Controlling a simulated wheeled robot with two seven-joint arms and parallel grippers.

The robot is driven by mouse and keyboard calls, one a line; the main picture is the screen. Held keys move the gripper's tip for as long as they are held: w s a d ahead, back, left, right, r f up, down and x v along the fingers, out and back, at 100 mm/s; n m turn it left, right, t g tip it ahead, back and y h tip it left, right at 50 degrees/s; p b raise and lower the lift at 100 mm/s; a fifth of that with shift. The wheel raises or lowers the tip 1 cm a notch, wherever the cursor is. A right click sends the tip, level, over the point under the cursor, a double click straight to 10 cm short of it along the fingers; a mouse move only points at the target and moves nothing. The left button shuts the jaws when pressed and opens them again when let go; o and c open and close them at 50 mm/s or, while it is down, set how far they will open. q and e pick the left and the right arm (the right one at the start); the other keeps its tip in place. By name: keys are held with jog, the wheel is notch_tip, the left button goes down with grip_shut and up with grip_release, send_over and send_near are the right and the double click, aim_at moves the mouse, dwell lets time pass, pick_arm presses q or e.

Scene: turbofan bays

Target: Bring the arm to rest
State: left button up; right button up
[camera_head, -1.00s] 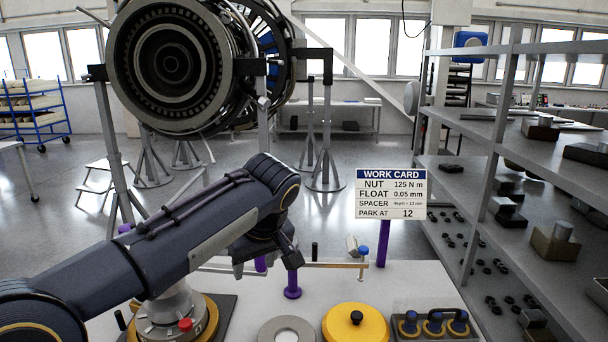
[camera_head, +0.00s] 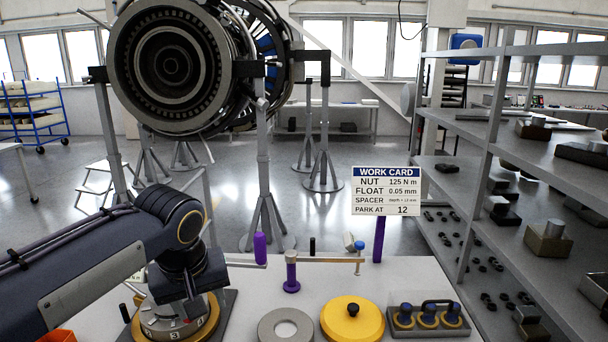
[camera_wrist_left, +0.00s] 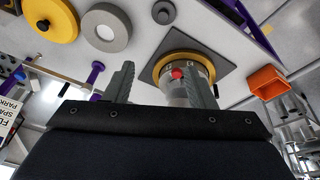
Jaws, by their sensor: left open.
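My left arm (camera_head: 110,250) reaches in from the left in the head view. Its dark wrist end points down over the round numbered fixture (camera_head: 172,325) with a yellow ring. In the left wrist view my left gripper (camera_wrist_left: 162,85) has its two grey fingers spread apart with nothing held between them. The fixture's grey drum and red knob (camera_wrist_left: 177,74) show beyond the fingers; I cannot tell the exact gap. The work card (camera_head: 387,191) on a purple post reads "PARK AT 12". My right gripper is not in view.
On the white bench are a grey ring (camera_head: 286,326), a yellow disc (camera_head: 352,320), a tray of blue-topped parts (camera_head: 428,320) and a purple-based post (camera_head: 291,272). An orange bin (camera_wrist_left: 267,82) shows in the wrist view. Shelving (camera_head: 480,150) stands right; the engine (camera_head: 180,65) stands behind.

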pick_arm(q)
jog(key=s+a+f+m+t+h, duration=0.1)
jog(key=s+f+h, duration=0.1)
jog(key=s+f, duration=0.4)
jog(key=s+a+f+m+t+h, duration=0.1)
jog(key=s+f, duration=0.5)
jog(key=s, duration=0.9)
jog(key=shift+a+m+h, duration=0.4)
jog(key=shift+a+h, duration=0.15)
jog(key=shift+h, duration=0.05)
